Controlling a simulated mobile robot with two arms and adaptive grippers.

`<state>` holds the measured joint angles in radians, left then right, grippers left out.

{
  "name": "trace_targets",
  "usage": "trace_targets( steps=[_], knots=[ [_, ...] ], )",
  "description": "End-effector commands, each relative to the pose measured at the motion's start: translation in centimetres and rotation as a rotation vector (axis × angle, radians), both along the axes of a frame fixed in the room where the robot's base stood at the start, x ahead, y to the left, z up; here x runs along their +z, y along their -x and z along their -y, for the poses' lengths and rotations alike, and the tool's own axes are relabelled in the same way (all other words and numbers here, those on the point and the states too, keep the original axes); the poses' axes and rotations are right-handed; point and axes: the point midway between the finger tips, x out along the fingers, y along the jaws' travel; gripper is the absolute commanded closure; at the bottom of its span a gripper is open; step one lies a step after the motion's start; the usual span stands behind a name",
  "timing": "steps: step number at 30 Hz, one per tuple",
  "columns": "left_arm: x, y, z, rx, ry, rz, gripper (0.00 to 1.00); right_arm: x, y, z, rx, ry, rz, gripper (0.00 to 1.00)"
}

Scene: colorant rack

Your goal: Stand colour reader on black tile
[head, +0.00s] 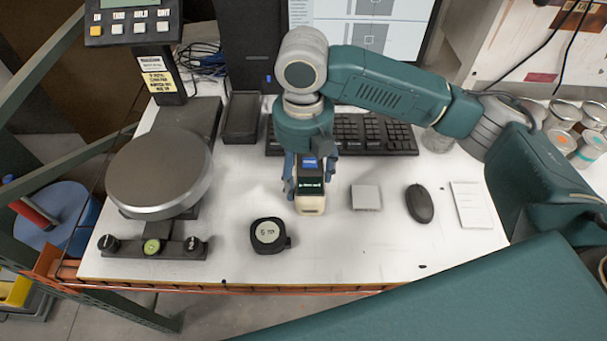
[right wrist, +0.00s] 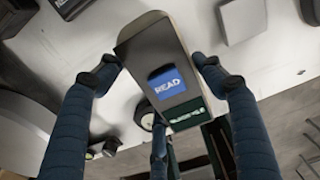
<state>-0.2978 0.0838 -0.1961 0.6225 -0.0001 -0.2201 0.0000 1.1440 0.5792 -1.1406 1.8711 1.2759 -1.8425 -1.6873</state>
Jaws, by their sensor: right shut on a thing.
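In the right wrist view, the reader (right wrist: 165,60) sits between the fingertips of the right gripper (right wrist: 157,69). I cannot tell whether its base touches the table. A small square tile (head: 366,197) lies just right of the reader, but it looks light grey. I cannot make out a black tile for certain. My left gripper is not in view.
A round-plate scale (head: 160,172) stands at left, with a dark tray (head: 241,118) behind. A black round gauge (head: 268,235) lies front left of the reader. A keyboard (head: 375,136) is behind; a mouse (head: 419,203) and white card (head: 471,204) are right. The front middle is clear.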

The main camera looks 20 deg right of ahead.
Motion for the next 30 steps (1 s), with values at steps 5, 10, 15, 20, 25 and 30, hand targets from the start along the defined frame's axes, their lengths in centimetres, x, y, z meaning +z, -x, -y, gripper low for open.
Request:
trace_targets(
  steps=[5, 10, 15, 20, 25, 30],
  knots=[
    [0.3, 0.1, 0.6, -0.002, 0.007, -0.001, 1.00, -1.6, 0.0, 0.0, 0.000, -0.001, 0.001, 0.83],
    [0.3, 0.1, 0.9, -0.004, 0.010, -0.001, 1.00, -1.6, 0.0, 0.0, 0.000, 0.000, 0.002, 0.83],
    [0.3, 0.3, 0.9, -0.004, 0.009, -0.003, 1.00, -2.0, 0.0, 0.0, 0.000, 0.001, 0.000, 0.31],
    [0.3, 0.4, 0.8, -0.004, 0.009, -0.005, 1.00, -1.9, 0.0, 0.0, 0.000, 0.001, 0.000, 0.14],
    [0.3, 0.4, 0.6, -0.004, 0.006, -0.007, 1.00, -1.9, 0.0, 0.0, 0.000, 0.001, 0.000, 0.14],
    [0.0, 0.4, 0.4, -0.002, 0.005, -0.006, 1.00, -1.2, -0.1, 0.0, 0.000, 0.000, 0.002, 0.14]
  ],
)
